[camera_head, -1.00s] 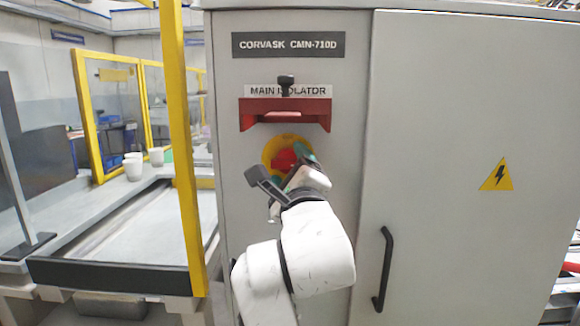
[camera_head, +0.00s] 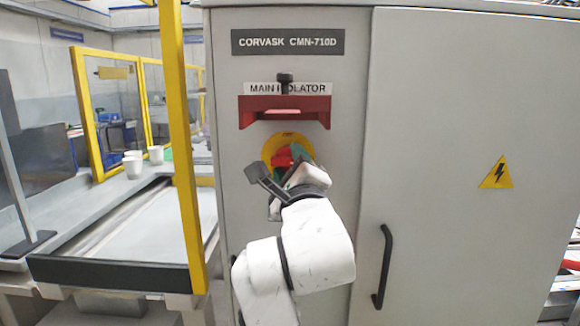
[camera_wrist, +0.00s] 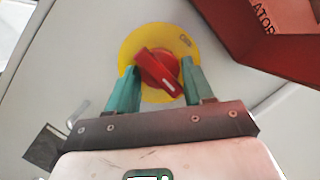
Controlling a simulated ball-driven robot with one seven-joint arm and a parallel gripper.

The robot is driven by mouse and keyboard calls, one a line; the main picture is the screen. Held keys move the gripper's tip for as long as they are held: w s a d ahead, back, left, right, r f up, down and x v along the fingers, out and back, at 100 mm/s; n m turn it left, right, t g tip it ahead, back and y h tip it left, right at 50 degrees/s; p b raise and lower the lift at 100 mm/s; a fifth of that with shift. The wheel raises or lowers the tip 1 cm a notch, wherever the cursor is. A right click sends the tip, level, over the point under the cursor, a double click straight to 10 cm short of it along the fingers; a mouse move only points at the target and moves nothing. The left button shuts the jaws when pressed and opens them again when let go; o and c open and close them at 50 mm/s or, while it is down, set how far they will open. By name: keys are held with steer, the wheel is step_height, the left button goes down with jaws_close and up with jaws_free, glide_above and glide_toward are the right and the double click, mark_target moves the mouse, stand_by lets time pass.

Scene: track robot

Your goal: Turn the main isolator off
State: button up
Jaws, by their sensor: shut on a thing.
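The main isolator is a red rotary handle (camera_wrist: 160,72) on a round yellow plate (camera_wrist: 190,42), on the grey cabinet front. In the wrist view the handle runs from upper left to lower right, with a white mark near its lower right end. A small label on the plate is too small to read. My gripper (camera_wrist: 159,66) has its two teal fingers on either side of the handle and is shut on it. In the head view the handle (camera_head: 285,155) is partly hidden by my gripper, below the yellow plate's top (camera_head: 288,138).
A red hood (camera_head: 285,103) with a dark knob (camera_head: 285,80) above it juts out just over the isolator. A black door handle (camera_head: 383,268) is at lower right. A yellow post (camera_head: 180,150) and a bench (camera_head: 130,230) stand to the left.

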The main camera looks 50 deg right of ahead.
steer(key=shift+f+n, duration=0.2)
steer(key=shift+n, duration=0.3)
steer(key=shift+c, duration=0.2)
steer(key=shift+r+n+y+p, duration=0.1)
steer(key=shift+n+y+p, duration=0.3)
steer(key=shift+n+p, duration=0.1)
steer(key=n+y+p, duration=0.1)
steer(key=n+p, duration=0.1)
steer(key=n, duration=0.1)
steer(key=shift+d+r, duration=0.1)
steer(key=shift+r, duration=0.05)
steer(key=n+p, duration=0.2)
steer(key=n+y+p, duration=0.1)
steer(key=n+p, duration=0.1)
steer(key=shift+r+n+g, duration=0.2)
steer(key=shift+n+g, duration=0.1)
steer(key=shift+n, duration=0.1)
steer(key=n+p, duration=0.2)
steer(key=n+g+p, duration=0.1)
steer(key=n+p, duration=0.1)
steer(key=shift+r+n, duration=0.2)
steer(key=shift+n, duration=0.1)
steer(key=shift+n+g+y+p, duration=0.3)
steer(key=shift+n+g+p, duration=0.4)
steer(key=shift+n+p, duration=0.8)
steer(key=shift+p, duration=0.35)
